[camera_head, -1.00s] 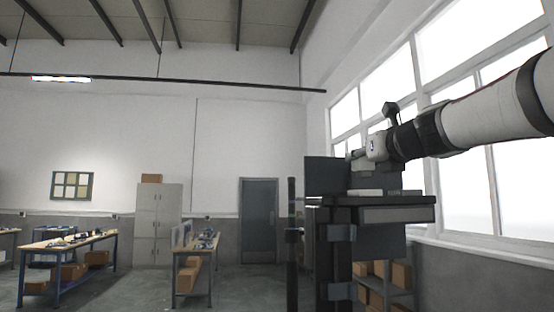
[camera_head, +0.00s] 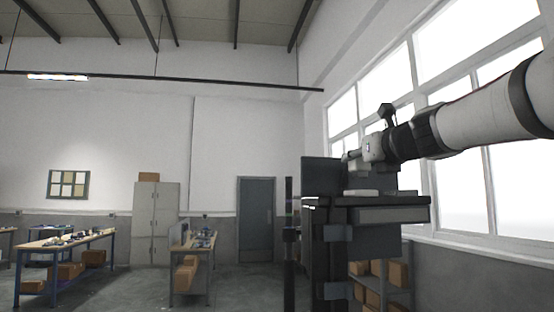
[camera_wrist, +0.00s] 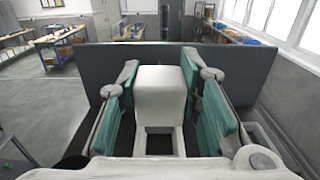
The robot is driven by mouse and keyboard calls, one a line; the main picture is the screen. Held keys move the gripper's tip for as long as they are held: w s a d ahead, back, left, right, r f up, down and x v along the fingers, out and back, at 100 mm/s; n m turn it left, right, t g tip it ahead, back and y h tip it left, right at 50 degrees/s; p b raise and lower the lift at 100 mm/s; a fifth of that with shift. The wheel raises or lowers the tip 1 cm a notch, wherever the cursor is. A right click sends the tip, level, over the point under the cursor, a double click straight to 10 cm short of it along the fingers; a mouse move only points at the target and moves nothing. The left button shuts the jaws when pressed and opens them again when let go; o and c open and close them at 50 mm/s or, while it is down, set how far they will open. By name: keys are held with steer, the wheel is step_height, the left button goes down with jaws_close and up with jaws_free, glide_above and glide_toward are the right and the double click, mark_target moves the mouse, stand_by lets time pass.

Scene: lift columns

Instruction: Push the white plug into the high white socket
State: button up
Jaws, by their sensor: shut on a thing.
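The white plug (camera_wrist: 161,88) is a pale block in the middle of the wrist view, between the teal pads of my gripper (camera_wrist: 160,72). The pads lie along its two sides. Just below the plug is a white frame with a dark opening (camera_wrist: 158,153); I cannot tell whether it is the socket or part of the plug, nor whether the plug is in it. In the head view my gripper (camera_head: 354,156) is low over the top of a dark column stand (camera_head: 333,202). There the plug is too small and covered to make out.
A dark upright panel (camera_wrist: 95,65) stands beyond the plug. Another white rimmed recess (camera_wrist: 262,130) lies to the right. A white flat piece (camera_head: 364,193) is on the stand's top. Workbenches (camera_head: 62,240) and a grey cabinet (camera_head: 155,222) are far off, with open floor between.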

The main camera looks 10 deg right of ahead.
mark_target(363, 172)
steer(key=shift+f+b, duration=1.55)
steer(key=shift+f, duration=0.35)
stand_by(1.3)
steer(key=o, duration=1.2)
steer(key=shift+o, duration=0.2)
steer(key=o, duration=0.6)
steer(key=shift+c, duration=0.2)
steer(key=shift+r, duration=0.1)
steer(key=shift+r+p, duration=3.2)
steer(key=shift+p, duration=0.15)
steer(key=shift+r, duration=0.25)
